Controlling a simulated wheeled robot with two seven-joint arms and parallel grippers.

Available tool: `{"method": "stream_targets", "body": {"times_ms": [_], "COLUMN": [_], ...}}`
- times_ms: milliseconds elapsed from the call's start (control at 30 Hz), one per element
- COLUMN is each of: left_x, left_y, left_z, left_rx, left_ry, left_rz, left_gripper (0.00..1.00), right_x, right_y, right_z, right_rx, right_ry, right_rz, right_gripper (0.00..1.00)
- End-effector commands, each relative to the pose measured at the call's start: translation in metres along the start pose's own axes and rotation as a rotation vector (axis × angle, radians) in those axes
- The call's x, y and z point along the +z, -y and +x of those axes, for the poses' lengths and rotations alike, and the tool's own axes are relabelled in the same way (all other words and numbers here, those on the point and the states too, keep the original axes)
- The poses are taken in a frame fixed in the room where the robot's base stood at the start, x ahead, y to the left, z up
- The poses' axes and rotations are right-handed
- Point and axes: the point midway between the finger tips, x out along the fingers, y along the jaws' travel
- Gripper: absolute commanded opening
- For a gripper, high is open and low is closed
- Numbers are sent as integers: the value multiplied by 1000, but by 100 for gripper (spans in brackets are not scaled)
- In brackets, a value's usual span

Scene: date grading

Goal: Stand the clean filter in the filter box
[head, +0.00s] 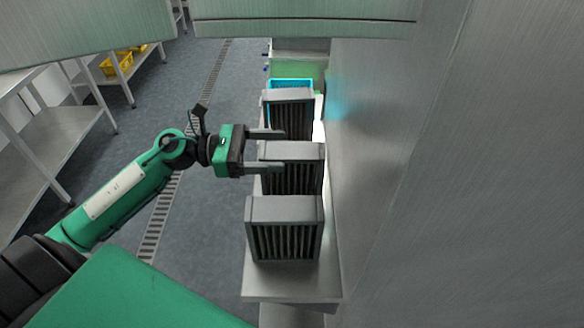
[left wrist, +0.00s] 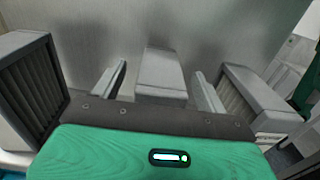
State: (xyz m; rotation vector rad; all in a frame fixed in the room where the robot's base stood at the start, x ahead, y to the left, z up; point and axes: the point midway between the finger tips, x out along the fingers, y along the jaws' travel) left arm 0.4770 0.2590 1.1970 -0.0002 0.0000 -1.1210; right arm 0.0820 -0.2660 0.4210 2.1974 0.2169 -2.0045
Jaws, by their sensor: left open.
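Three grey box-shaped filters with dark vertical slats stand upright in a row: a near filter (head: 285,210), a middle filter (head: 300,151) and a far filter (head: 290,115). I cannot tell which is the clean one. My left gripper (head: 283,151) is open, with one finger on the near side of the middle filter and the other on its far side. In the left wrist view, the middle filter's top (left wrist: 161,72) shows between the spread fingers, with gaps on both sides. A bright cyan-edged thing (head: 290,83) behind the far filter may be the filter box; it is mostly hidden.
The filters stand on a narrow metal shelf (head: 290,283) along a metal wall (head: 400,150) on the right. The far and near filters stand close to my left fingers. Metal racks (head: 60,140) with a yellow crate (head: 117,62) stand at the left, across open floor.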

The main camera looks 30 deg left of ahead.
Motion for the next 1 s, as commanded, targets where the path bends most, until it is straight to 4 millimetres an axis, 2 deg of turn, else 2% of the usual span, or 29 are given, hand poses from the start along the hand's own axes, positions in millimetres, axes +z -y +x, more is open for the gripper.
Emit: {"method": "stream_targets", "body": {"times_ms": [33, 200, 533, 567, 900, 1000], "left_x": [5, 2, -1, -1, -1, -1], "left_y": [2, 2, 2, 2, 2, 2], "left_z": [6, 23, 28, 28, 28, 28], "left_rx": [-1, -1, 0, 0, 0, 0], "left_ry": [2, 2, 0, 0, 1, 1], "left_rz": [-2, 0, 0, 0, 0, 1], "left_gripper": [75, 75, 75, 71, 4, 2], "right_x": [-1, -2, -3, -3, -3, -3], "right_y": [0, 0, 3, 3, 6, 6], "right_z": [-11, -20, -20, -20, -20, -20], "right_rx": [0, 0, -3, -4, -7, -6], "right_ry": [0, 0, -1, -1, -2, -2], "right_rz": [0, 0, 1, 2, 2, 2], "right_gripper": [36, 36, 36, 36, 36, 36]}}
